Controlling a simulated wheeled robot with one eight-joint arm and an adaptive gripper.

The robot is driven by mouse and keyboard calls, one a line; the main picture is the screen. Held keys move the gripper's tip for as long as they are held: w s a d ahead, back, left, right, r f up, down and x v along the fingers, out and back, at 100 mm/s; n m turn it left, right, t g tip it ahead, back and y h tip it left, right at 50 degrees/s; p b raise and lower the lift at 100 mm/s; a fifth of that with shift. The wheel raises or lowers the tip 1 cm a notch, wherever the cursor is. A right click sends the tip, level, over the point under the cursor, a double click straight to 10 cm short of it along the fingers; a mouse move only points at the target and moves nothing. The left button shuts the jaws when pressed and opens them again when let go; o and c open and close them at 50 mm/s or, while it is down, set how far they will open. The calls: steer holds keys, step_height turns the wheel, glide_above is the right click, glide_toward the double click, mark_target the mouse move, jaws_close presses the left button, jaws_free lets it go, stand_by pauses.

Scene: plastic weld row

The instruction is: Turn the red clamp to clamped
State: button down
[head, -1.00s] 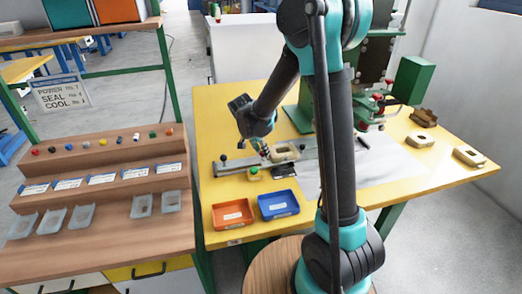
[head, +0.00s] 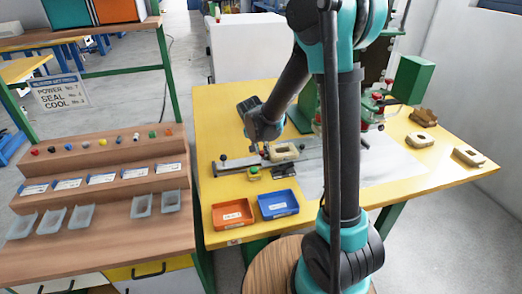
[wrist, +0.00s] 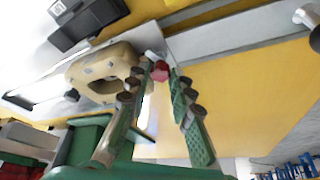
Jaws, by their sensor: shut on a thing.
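In the wrist view the red clamp shows as a small red piece (wrist: 157,75) with a pale tip beside it, between the green fingertips of my gripper (wrist: 162,72). My gripper is shut on this red piece. A beige ring-shaped part (wrist: 92,66) sits on the metal fixture right beside it. In the head view my gripper (head: 262,146) is low over the fixture rail (head: 235,166), at the left of the beige part (head: 285,150). The fingers and the clamp are too small there to tell the clamp's angle.
An orange tray (head: 233,225) and a blue tray (head: 279,212) stand at the yellow table's front edge. A green press with red-handled fittings (head: 382,100) stands at the back right. Beige parts (head: 420,140) lie on the right. A stepped wooden rack (head: 100,172) stands at the left.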

steer(key=n, duration=0.1)
steer(key=n+y, duration=0.1)
steer(key=n, duration=0.2)
steer(key=shift+d+n+t+y, duration=0.25)
steer(key=shift+n+t+y, duration=0.05)
steer(key=shift+y, duration=0.1)
steer(key=shift+d+n+y, duration=0.1)
steer(key=shift+n+y, duration=0.5)
steer(key=shift+n, duration=1.3)
steer(key=c, duration=1.3)
jaws_free()
steer(key=shift+s, duration=0.1)
steer(key=shift+v, duration=4)
steer(key=shift+d, duration=0.1)
